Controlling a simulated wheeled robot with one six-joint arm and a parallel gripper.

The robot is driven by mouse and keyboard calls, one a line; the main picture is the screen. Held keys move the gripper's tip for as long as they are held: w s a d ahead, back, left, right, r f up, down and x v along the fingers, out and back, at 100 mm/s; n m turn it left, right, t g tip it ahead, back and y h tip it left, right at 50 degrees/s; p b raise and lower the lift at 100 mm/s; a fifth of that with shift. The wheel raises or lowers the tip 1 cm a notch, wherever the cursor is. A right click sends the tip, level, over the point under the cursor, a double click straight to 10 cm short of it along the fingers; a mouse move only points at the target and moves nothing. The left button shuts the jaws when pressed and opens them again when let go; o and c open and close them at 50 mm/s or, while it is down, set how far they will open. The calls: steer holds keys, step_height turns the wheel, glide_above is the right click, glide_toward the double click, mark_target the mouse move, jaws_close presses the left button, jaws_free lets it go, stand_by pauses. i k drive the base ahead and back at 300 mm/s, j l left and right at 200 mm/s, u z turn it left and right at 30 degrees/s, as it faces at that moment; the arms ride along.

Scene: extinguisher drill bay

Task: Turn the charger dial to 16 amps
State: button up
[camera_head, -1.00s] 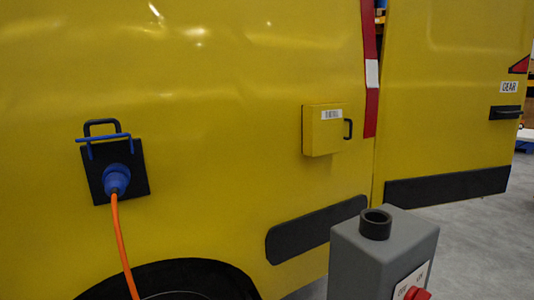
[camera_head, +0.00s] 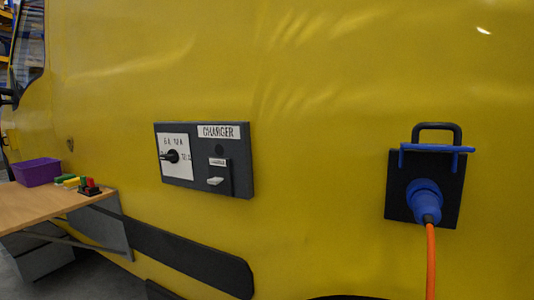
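The charger panel (camera_head: 243,178) is a dark grey box on the yellow vehicle side, left of the picture's middle, with a white CHARGER label. At its left is a white plate with the black charger dial (camera_head: 172,156). Amp marks stand around the dial, too small to read surely; I cannot tell which mark it points at. A pale lever (camera_head: 215,181) sits on a black plate at the panel's lower right. My gripper is not in view.
A blue plug (camera_head: 424,198) with an orange cable (camera_head: 430,262) sits in a black socket plate at right. At left, a wooden shelf (camera_head: 40,208) holds a purple bin (camera_head: 37,171) and small coloured items. A black bumper strip (camera_head: 185,252) runs below the panel.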

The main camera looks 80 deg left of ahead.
mark_target(172, 156)
steer(key=u, duration=2.8)
